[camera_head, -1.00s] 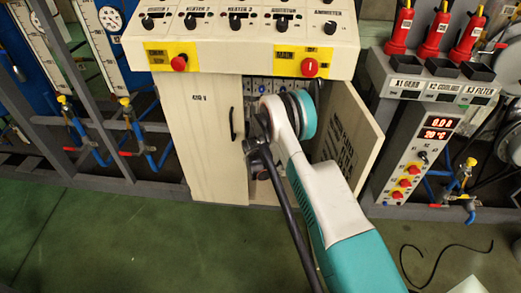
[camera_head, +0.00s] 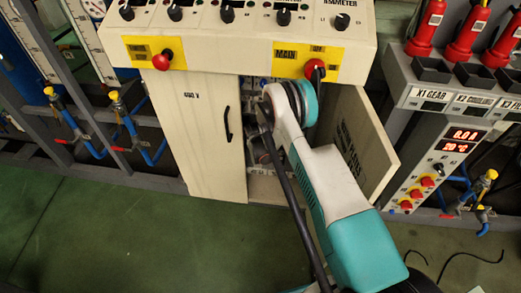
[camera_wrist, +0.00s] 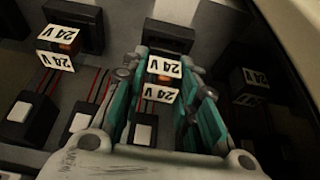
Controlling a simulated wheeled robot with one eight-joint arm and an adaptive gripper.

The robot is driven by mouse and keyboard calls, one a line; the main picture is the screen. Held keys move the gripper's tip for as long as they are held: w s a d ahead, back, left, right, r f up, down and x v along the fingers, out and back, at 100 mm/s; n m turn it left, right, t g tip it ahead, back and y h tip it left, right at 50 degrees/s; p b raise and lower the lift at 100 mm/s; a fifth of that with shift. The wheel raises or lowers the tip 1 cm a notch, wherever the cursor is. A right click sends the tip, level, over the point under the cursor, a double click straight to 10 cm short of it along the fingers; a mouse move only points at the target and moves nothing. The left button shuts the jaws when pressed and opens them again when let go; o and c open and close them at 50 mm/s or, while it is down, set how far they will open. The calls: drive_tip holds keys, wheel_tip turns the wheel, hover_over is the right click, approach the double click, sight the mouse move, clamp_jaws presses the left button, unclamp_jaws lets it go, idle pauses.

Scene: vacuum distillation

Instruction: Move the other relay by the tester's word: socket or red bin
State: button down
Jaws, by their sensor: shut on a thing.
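In the wrist view my gripper (camera_wrist: 161,76) is shut on a relay (camera_wrist: 161,93), a dark block with an orange part and white "24 V" labels, held between the teal fingers. A black socket (camera_wrist: 168,36) lies just beyond it. I cannot tell whether the relay is still seated. A second "24 V" relay (camera_wrist: 58,60) is at the upper left, outside the fingers. A dark block with a "24 V" label (camera_wrist: 256,84) is in shadow at the right. In the head view my arm reaches into the open cabinet (camera_head: 215,140) and hides the gripper.
The cabinet's open door (camera_head: 362,150) stands right of my arm. Above are the red button (camera_head: 162,61) and the MAIN switch (camera_head: 315,70). Black bins (camera_head: 432,70) sit on the grey stand at the right. The green floor (camera_head: 90,225) is clear at the left.

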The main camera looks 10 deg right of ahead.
drive_tip(key=c, duration=1.2)
unclamp_jaws()
drive_tip(key=shift+f, duration=0.3)
drive_tip(key=shift+c, duration=0.2)
drive_tip(key=shift+r, duration=0.1)
